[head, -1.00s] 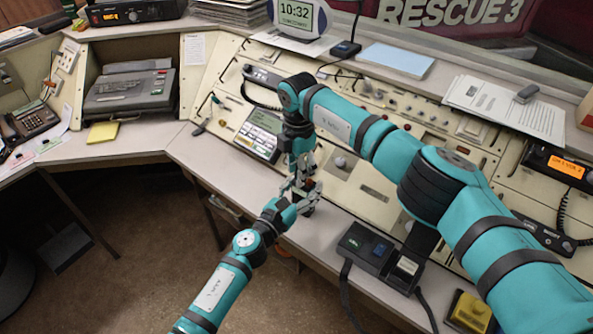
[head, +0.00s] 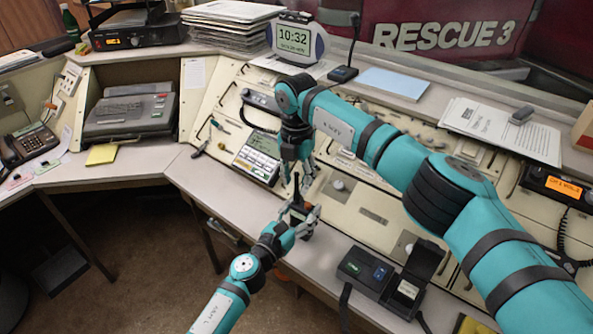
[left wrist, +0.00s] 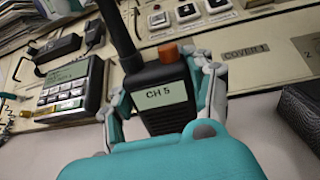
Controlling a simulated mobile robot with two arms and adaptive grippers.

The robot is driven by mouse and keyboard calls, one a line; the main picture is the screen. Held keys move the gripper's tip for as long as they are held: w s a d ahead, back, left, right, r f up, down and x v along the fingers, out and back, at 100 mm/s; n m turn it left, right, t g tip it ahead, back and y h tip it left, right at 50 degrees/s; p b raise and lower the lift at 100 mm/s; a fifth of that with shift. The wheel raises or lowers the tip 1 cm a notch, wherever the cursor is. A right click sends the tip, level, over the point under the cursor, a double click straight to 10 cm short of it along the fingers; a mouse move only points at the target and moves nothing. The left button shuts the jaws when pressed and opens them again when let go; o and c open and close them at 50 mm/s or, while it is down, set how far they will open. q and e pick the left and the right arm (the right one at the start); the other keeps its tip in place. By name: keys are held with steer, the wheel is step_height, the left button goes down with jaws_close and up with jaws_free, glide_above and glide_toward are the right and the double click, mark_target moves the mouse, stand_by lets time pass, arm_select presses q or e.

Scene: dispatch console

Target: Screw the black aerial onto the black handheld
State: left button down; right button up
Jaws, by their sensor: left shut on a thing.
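The black handheld (left wrist: 160,97) stands upright in the left wrist view, with a "CH 5" label and an orange knob. My left gripper (head: 306,216) is shut on its sides, and its fingers also show in the left wrist view (left wrist: 165,100). The black aerial (left wrist: 118,30) rises from the handheld's top left, its upper end cut off by the frame. Its base meets the handheld; how far it is threaded cannot be seen. In the head view the aerial (head: 297,187) points up between the fingers of my right gripper (head: 297,177), which look spread apart.
The console panel with switches lies behind my grippers. A keypad unit (head: 257,160) is left of them, and a black box with an open lid (head: 412,280) is to the right on the desk ledge (head: 222,190). A yellow pad (head: 102,154) lies at left.

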mark_target(297, 197)
steer(key=n, duration=0.3)
steer(key=r+n, duration=0.1)
steer(key=n, duration=0.3)
steer(key=shift+r, duration=0.15)
steer(key=n, duration=0.4)
steer(key=shift+r, duration=0.3)
steer(key=n, duration=0.4)
steer(key=shift+r, duration=0.35)
steer(key=shift+f, duration=4.05)
jaws_close()
